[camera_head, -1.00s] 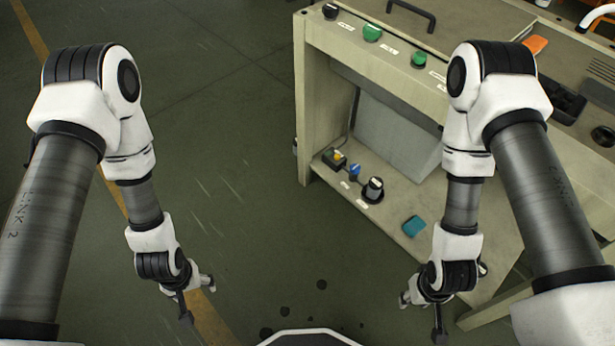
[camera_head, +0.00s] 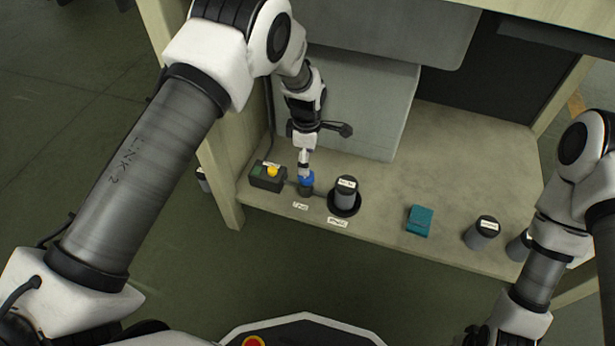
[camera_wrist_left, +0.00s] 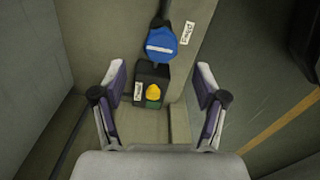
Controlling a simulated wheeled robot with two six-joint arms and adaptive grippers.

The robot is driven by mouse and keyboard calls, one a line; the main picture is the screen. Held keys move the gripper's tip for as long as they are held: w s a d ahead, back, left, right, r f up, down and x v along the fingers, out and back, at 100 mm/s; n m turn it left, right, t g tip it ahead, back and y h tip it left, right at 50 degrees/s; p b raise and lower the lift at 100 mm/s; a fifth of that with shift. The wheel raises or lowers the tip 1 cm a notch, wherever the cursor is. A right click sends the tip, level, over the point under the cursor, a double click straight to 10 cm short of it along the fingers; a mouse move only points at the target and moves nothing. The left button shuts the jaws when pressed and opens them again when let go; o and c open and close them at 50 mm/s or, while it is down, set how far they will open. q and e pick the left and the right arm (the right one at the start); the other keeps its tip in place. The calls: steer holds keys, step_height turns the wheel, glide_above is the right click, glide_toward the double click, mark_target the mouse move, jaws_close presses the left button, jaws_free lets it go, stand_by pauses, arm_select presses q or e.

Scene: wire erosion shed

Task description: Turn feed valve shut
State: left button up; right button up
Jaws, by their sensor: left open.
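The feed valve appears to be the blue knob (camera_head: 306,180) on the low shelf, between a small box with a yellow button and a dark round canister. In the left wrist view the blue knob (camera_wrist_left: 161,44) carries a white bar lying roughly crosswise, with a label beside it. My left gripper (camera_head: 304,164) is above the knob and partly covers it. In the left wrist view my left gripper (camera_wrist_left: 160,72) is open and empty, with the knob beyond its fingertips. My right arm is at the right edge; its gripper is out of the picture.
The box with the yellow button (camera_head: 268,175) stands left of the knob. The canister (camera_head: 345,192) stands close on its right. A teal block (camera_head: 419,220) and another canister (camera_head: 482,232) are further right on the shelf (camera_head: 385,228). A grey panel (camera_head: 370,105) is behind.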

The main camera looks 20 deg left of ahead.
mark_target(306, 178)
arm_select(q)
step_height(306, 178, down, 6)
steer(key=b, duration=0.2)
steer(key=shift+a+f+b, duration=0.1)
steer(key=shift+f+b, duration=0.05)
steer(key=shift+b, duration=0.2)
steer(key=shift+s, duration=0.1)
steer(key=c, duration=1.1)
steer(key=shift+c, duration=0.2)
